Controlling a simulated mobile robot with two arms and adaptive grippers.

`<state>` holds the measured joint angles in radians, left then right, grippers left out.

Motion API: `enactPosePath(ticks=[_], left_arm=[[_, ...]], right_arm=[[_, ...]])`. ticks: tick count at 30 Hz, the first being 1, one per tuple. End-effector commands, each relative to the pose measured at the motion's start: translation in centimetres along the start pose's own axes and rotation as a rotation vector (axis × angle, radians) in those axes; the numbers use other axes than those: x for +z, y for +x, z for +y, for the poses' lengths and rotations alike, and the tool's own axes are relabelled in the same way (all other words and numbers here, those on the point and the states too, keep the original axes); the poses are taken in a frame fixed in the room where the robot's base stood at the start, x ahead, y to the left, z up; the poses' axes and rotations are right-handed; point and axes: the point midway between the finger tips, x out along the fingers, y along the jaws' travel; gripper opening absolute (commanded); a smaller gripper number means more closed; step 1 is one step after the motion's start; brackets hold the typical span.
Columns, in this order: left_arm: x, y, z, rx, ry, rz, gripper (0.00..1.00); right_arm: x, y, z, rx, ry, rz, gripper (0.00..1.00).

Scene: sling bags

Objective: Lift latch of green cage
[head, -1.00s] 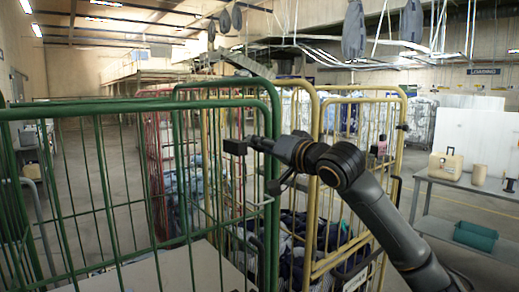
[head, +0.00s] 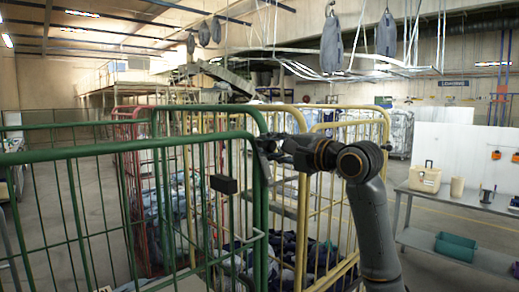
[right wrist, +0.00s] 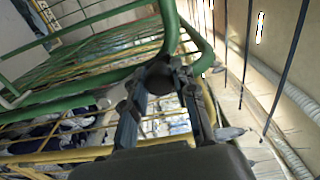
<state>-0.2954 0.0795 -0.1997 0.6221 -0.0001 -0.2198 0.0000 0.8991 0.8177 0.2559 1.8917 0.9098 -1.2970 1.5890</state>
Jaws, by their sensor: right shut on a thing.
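The green cage (head: 138,143) stands at the left and front in the head view, with tubular green bars. A dark block (head: 224,184) sits on its near panel. My right gripper (head: 268,147) is at the upper right corner of this panel, beside the green post. In the right wrist view my right gripper (right wrist: 162,75) has its fingertips together at the green bars (right wrist: 169,30). It is shut on the latch, which its fingers mostly hide. My left gripper is out of view.
A yellow cage (head: 382,125) with dark cloth inside stands close behind my right gripper, and a red cage (head: 128,112) is further back. At the right is a table (head: 462,208) with a beige case (head: 425,179) and a teal bin (head: 455,247).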

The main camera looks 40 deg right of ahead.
Motion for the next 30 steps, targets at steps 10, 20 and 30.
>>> enactPosePath(ticks=[10,20,30], left_arm=[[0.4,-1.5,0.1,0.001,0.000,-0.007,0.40],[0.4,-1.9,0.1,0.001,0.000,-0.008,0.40],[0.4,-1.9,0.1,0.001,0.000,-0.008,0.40]], right_arm=[[-2.6,0.0,-0.6,0.001,0.246,0.002,0.00],[-3.6,0.0,-0.5,0.001,0.347,0.002,0.00],[-3.8,0.0,-0.4,0.001,0.362,0.002,0.00]])
